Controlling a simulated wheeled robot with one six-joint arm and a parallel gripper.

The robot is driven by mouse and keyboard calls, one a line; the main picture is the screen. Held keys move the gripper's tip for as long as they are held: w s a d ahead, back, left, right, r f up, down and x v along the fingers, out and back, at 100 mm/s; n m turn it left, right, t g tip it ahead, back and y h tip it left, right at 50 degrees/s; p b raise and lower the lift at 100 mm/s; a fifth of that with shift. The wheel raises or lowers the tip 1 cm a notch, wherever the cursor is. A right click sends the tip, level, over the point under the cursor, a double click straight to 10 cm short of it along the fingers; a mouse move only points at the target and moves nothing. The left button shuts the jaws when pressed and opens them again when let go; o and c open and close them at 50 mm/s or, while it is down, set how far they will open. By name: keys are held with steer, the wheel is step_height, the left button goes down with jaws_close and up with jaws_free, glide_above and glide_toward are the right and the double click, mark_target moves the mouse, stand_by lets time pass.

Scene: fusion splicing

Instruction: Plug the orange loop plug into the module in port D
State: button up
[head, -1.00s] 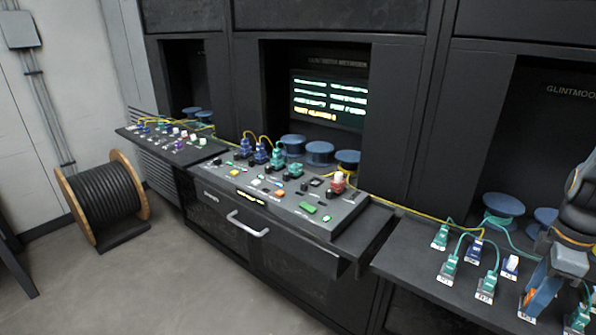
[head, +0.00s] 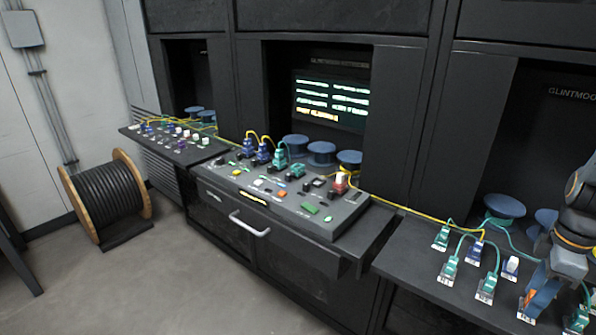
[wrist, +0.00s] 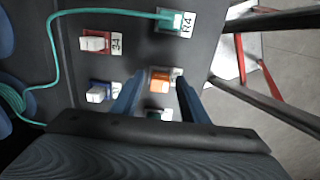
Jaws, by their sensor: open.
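My gripper (head: 538,295) is at the right side of the head view, low over the right-hand shelf. In the wrist view its two blue fingers (wrist: 160,88) are open, one on each side of the orange plug (wrist: 159,81). A gap shows on both sides of the plug, so it is not gripped. The plug sits upright on the dark shelf beside a pale label that the finger partly hides. The central console (head: 345,207) carries several modules and plugs; its port letters are too small to read, so I cannot tell which is port D.
Near the orange plug stand a white plug on a red base (wrist: 95,42), a white plug on a blue base (wrist: 98,93) and a teal plug with a cable (wrist: 172,20). A cable reel (head: 104,198) stands on the floor at left.

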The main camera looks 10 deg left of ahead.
stand_by(0.4)
jaws_close()
steer(key=shift+r+p, duration=0.15)
steer(key=shift+p, duration=0.2)
steer(key=shift+r+p, duration=2.85)
steer(key=shift+r, duration=0.05)
